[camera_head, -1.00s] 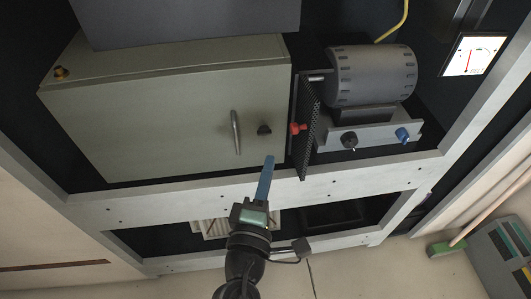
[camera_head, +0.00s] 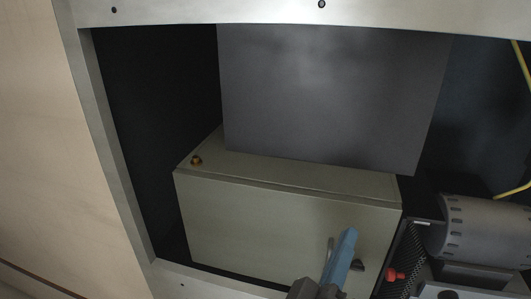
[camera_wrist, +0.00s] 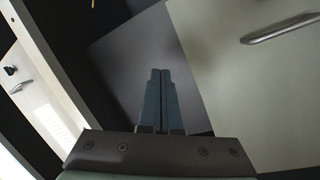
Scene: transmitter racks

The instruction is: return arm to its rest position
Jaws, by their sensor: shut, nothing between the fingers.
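My gripper (camera_head: 347,236) shows at the bottom of the head view, its blue fingers pointing up in front of the grey-green cabinet (camera_head: 270,225). In the wrist view my gripper (camera_wrist: 160,75) has its two blue fingers together, with nothing between them. The cabinet door also fills the right of the wrist view (camera_wrist: 265,90), with its bar handle (camera_wrist: 280,28). In the head view the fingers partly cover the area by the door handle (camera_head: 330,248) and black knob (camera_head: 358,265). I cannot tell whether the fingers touch the door.
A dark grey panel (camera_head: 325,95) stands above the cabinet. A ribbed grey cylinder (camera_head: 487,225) and a red knob (camera_head: 396,275) are at the right. The pale rack frame (camera_head: 210,12) runs along the top and left. A yellow cable (camera_head: 515,190) hangs at the far right.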

